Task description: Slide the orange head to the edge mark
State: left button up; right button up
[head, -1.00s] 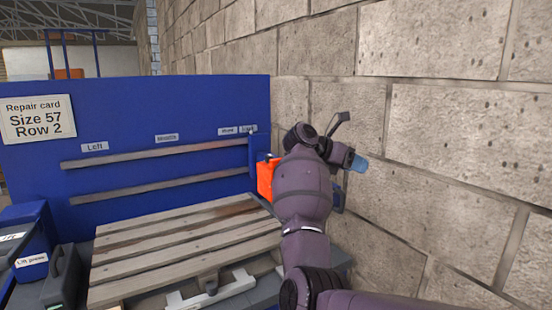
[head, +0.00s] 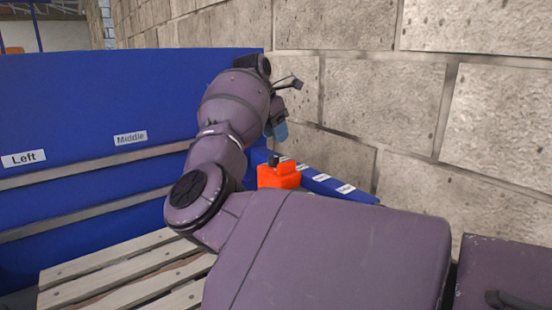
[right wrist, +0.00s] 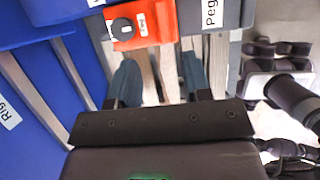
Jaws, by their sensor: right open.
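The orange head (head: 278,177) is a small block with a dark knob on top, beside a blue rail at the right of the blue panel. The right wrist view shows the orange head (right wrist: 158,33) at the top, with its round dark knob and a small white label. My right gripper (head: 277,128) is seen from behind, with a blue finger above the orange head. In the wrist view its two blue-grey fingers (right wrist: 160,68) are apart with nothing between them, short of the head. I cannot read which label is the edge mark. My left gripper is out of view.
The blue panel (head: 70,105) carries Left (head: 23,158) and Middle (head: 130,138) labels above wooden slats. A wooden pallet (head: 120,272) lies below. A block wall (head: 375,95) stands close on the right. A grey part labelled Peg (right wrist: 232,14) sits beside the head.

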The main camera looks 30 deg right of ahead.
aim_at(286, 162)
jog(key=x, duration=1)
jog(key=shift+s+d+f, duration=0.1)
jog(key=shift+s+f, duration=0.05)
jog(key=shift+f, duration=0.1)
grip_shut()
